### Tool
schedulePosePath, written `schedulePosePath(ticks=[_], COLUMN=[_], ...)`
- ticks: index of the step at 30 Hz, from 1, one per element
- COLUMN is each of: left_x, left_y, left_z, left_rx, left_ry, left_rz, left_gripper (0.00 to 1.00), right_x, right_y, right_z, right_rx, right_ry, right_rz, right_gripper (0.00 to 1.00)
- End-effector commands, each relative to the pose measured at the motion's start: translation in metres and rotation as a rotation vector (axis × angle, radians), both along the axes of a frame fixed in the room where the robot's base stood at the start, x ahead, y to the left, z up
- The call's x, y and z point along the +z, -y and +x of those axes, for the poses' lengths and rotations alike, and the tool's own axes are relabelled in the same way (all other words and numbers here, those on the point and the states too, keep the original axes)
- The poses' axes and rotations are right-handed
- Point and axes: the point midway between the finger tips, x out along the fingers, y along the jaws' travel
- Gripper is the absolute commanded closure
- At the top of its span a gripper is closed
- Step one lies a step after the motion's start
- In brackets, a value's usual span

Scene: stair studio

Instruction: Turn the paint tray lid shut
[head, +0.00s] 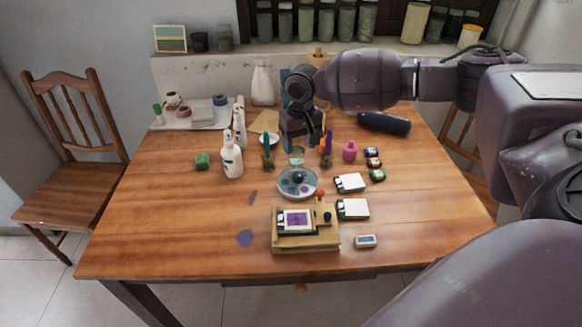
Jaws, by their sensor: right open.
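A round grey paint tray (297,184) with dark and purple patches lies near the middle of the wooden table. I cannot clearly tell its lid apart from the tray at this size. My right gripper (302,146) reaches in from the right and points down, above and just behind the tray. Its fingers are apart, and it appears to hold nothing. A small clear glass (296,157) shows just below the gripper, behind the tray. My left gripper is not in view.
A wooden stand with a small picture (297,221) sits in front of the tray. White-topped boxes (350,183) and small paint jars (377,175) are to the right. The table's left front is mostly clear.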

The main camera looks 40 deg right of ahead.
Motion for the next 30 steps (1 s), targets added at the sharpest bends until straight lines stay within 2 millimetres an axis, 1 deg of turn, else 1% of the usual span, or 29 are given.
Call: schedulePosePath(ticks=[5, 10, 14, 18, 21, 24, 30], left_x=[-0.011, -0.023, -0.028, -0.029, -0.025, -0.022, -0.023], left_y=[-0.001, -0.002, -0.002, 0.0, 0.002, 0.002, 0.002], left_z=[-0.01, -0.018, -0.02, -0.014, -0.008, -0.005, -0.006], left_rx=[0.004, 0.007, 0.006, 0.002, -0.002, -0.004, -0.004], left_ry=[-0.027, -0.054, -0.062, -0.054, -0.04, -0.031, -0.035], left_rz=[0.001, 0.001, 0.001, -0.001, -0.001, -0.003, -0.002], left_gripper=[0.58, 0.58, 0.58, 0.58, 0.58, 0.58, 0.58], right_x=[-0.016, -0.046, -0.069, -0.088, -0.098, -0.104, -0.107], right_y=[0.001, 0.0, -0.001, -0.001, -0.002, -0.002, -0.002], right_z=[-0.002, -0.002, -0.001, -0.001, -0.001, 0.0, 0.0], right_rx=[-0.011, -0.009, -0.009, -0.008, -0.007, -0.007, -0.007], right_ry=[-0.015, -0.017, -0.015, -0.013, -0.011, -0.008, -0.007], right_rz=[-0.001, 0.0, 0.0, -0.001, 0.0, 0.0, -0.001], right_gripper=[0.41, 0.41, 0.41, 0.41, 0.41, 0.41, 0.41])
